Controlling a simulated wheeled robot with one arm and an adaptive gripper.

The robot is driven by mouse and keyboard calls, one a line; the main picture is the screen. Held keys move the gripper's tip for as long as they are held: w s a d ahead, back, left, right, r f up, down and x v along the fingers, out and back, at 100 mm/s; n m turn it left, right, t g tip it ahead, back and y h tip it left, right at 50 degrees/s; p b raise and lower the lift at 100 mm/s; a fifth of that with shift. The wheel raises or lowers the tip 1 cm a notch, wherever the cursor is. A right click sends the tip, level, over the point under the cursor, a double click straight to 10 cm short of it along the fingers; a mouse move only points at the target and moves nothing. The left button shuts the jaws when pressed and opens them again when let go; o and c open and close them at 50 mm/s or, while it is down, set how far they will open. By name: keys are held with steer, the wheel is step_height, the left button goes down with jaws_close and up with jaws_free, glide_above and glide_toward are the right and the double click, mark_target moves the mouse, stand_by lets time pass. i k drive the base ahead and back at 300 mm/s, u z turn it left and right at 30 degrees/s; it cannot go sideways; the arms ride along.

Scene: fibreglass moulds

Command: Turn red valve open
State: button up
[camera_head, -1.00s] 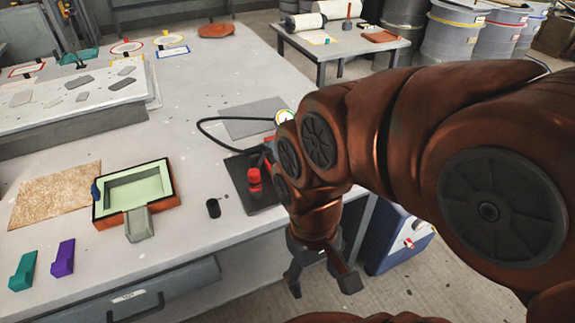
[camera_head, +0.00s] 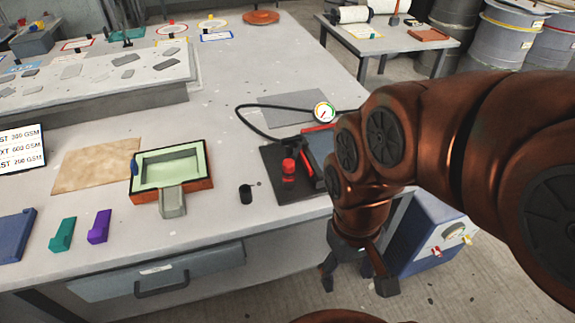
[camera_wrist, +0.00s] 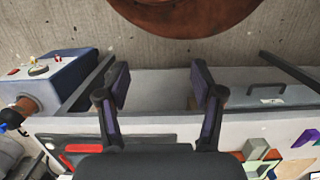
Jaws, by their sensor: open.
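A blue box (camera_head: 425,235) stands on the floor right of the bench, partly behind my arm. Its light front panel bears a small red handle (camera_head: 437,252) and a yellow one (camera_head: 467,239). The box (camera_wrist: 70,72) is also at upper left in the wrist view, with a small red part (camera_wrist: 13,72). A red knob (camera_head: 288,168) stands on a black plate on the bench; I cannot tell which red part is the valve. My gripper (camera_head: 357,280) is open, empty and pointing down beside the bench's front edge, left of the box. Its spread fingers (camera_wrist: 161,82) show in the wrist view.
The bench (camera_head: 225,200) holds a green-lined mould (camera_head: 170,165), a black cup (camera_head: 246,194), a gauge (camera_head: 324,112) with a black hose, and purple (camera_head: 99,227) and teal (camera_head: 62,235) pieces. A drawer handle (camera_head: 162,284) sticks out in front. The floor (camera_head: 490,290) is clear at lower right.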

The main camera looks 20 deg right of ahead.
mark_target(436, 250)
steer(key=u, duration=0.05)
steer(key=k, duration=0.45)
steer(key=z, duration=0.3)
steer(key=i, duration=0.4)
steer(key=u, duration=0.45)
steer(key=k, duration=0.4)
steer(key=z, duration=0.75)
